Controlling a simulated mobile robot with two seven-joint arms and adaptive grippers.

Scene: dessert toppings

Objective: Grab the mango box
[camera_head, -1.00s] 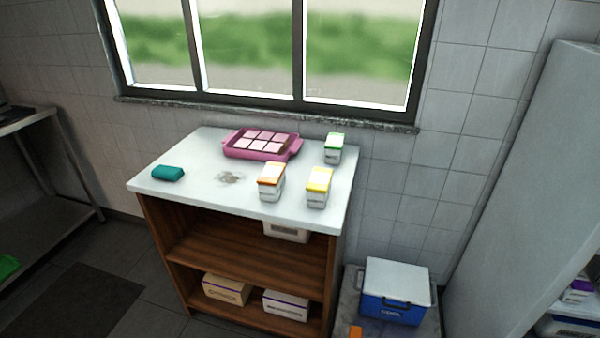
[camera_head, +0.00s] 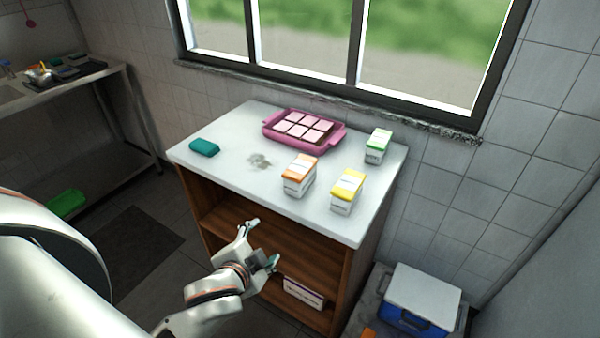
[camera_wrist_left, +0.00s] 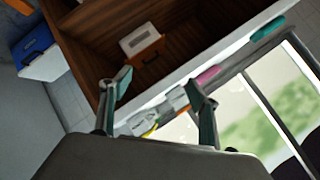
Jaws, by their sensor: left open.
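Three small white boxes with coloured tops stand on the white counter (camera_head: 235,135): an orange-topped box (camera_head: 299,178), a yellow-topped box (camera_head: 347,191) and a green-topped box (camera_head: 377,147). Their labels are too small to read, so I cannot tell for certain which one is mango. My left gripper (camera_head: 262,243) is open and empty, in front of the counter and below its top. The left wrist view shows its spread fingers (camera_wrist_left: 158,88), with the orange-topped box (camera_wrist_left: 174,99) and yellow-topped box (camera_wrist_left: 146,122) beyond them. My right gripper is not in view.
A pink tray (camera_head: 340,134) with pale squares and a teal item (camera_head: 204,147) are also on the counter. The counter's front edge and the open shelf are near my left gripper. A blue cooler (camera_head: 418,318) with a white lid stands at lower right.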

